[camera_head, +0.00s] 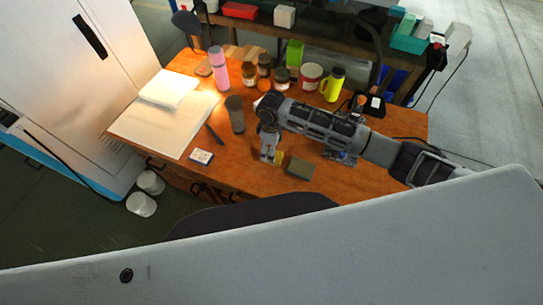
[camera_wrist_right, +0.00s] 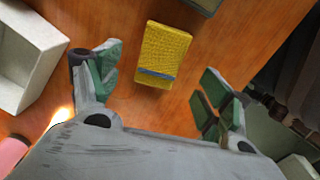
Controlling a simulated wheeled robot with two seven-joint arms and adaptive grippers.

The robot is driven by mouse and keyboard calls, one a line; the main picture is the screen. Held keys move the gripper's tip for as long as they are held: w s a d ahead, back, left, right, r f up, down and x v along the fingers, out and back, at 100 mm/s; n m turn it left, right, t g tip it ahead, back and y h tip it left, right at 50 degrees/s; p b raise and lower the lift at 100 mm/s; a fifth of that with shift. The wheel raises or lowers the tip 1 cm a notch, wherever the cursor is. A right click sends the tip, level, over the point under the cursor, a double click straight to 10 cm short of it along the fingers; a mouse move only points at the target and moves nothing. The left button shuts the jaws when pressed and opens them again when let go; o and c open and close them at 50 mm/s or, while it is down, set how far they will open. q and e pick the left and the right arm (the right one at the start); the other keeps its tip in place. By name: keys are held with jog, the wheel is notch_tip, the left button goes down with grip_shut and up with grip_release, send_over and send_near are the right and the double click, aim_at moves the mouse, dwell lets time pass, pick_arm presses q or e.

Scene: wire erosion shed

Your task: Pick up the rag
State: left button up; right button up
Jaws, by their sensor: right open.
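The rag appears to be the folded yellow, textured cloth with a blue stripe (camera_wrist_right: 166,50) lying flat on the wooden table in the right wrist view. In the head view only a small yellow part (camera_head: 279,158) shows beside my right gripper (camera_head: 268,154). The right gripper's spread green-padded fingers (camera_wrist_right: 160,84) also show in the wrist view. They are open and empty, with the yellow cloth ahead of and between them. My left gripper is not in view.
A grey-green block (camera_head: 299,168) lies close to the right of the cloth. A dark cup (camera_head: 235,114), a small white box (camera_head: 201,156) and a pen (camera_head: 214,134) stand or lie to the left. Several jars and bottles, including a yellow one (camera_head: 333,84), line the back.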

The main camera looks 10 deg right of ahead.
jog(key=shift+f, duration=2.25)
jog(key=c, duration=1)
jog(key=shift+r, duration=0.15)
jog(key=shift+r, duration=4.85)
